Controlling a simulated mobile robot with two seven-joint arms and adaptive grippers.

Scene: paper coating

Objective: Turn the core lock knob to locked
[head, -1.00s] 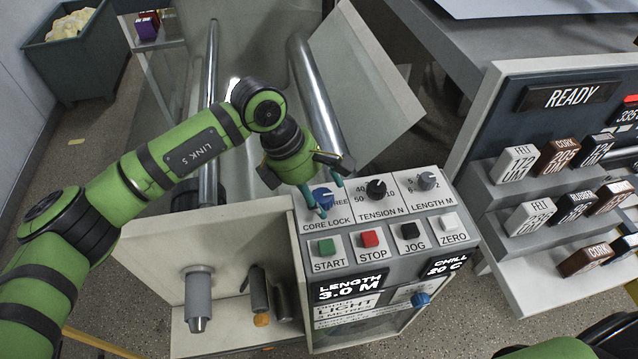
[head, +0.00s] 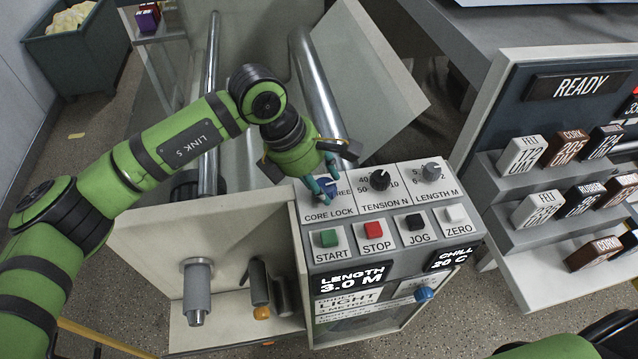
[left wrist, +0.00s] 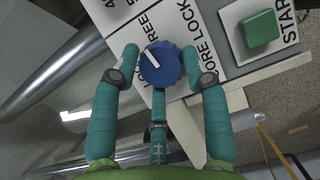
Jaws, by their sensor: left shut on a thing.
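The blue core lock knob (head: 326,189) is at the upper left of the grey control panel (head: 395,258), above the CORE LOCK label. It also shows in the left wrist view (left wrist: 160,63), where its white pointer line slants toward the upper left, on the FREE side. My left gripper (head: 321,186) is shut around the knob from above. In the left wrist view one teal finger is on each side of the knob and a third is below it. The fingers partly cover the knob in the head view. My right gripper is not visible.
The tension knob (head: 380,179) and length knob (head: 431,170) sit just right of the core lock knob. The green START button (head: 329,238) and red STOP button (head: 374,230) are below. Metal rollers (head: 318,90) stand behind the panel. A rack of labelled blocks (head: 520,210) is at the right.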

